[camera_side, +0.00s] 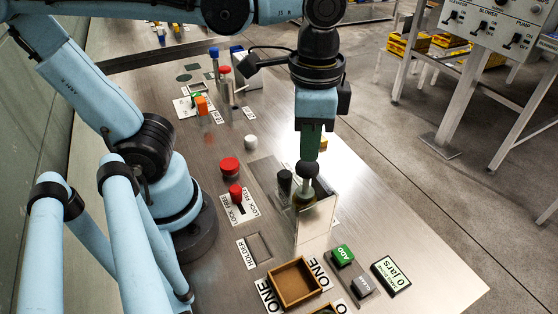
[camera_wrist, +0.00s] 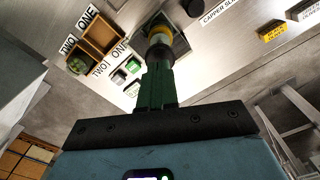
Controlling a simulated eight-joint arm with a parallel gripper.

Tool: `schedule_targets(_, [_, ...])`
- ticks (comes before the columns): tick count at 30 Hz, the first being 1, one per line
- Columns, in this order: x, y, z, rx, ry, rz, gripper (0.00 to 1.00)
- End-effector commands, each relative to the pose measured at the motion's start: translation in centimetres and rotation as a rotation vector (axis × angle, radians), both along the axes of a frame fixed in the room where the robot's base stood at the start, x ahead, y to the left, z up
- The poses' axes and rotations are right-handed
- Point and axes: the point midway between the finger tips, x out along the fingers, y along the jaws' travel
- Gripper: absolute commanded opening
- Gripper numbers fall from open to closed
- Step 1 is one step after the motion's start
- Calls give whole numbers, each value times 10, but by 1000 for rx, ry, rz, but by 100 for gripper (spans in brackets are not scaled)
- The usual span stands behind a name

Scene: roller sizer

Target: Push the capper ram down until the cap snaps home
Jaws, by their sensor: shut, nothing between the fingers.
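The capper (camera_side: 318,228) is a pale upright block at the middle right of the bench in the side view. In the wrist view my gripper (camera_wrist: 158,68) reaches toward a yellow ring (camera_wrist: 160,33) at the capper. The fingers hide much of the ram, and I cannot see the cap clearly.
A black cylinder (camera_side: 285,179) stands close left of the capper. A red knob (camera_side: 229,167) and the lock slider (camera_side: 236,193) are farther left.

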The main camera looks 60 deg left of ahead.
Motion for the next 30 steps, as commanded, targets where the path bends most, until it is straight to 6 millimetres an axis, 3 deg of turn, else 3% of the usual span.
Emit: schedule_targets(30, [0, 0, -19, 0, 0, 0, 0])
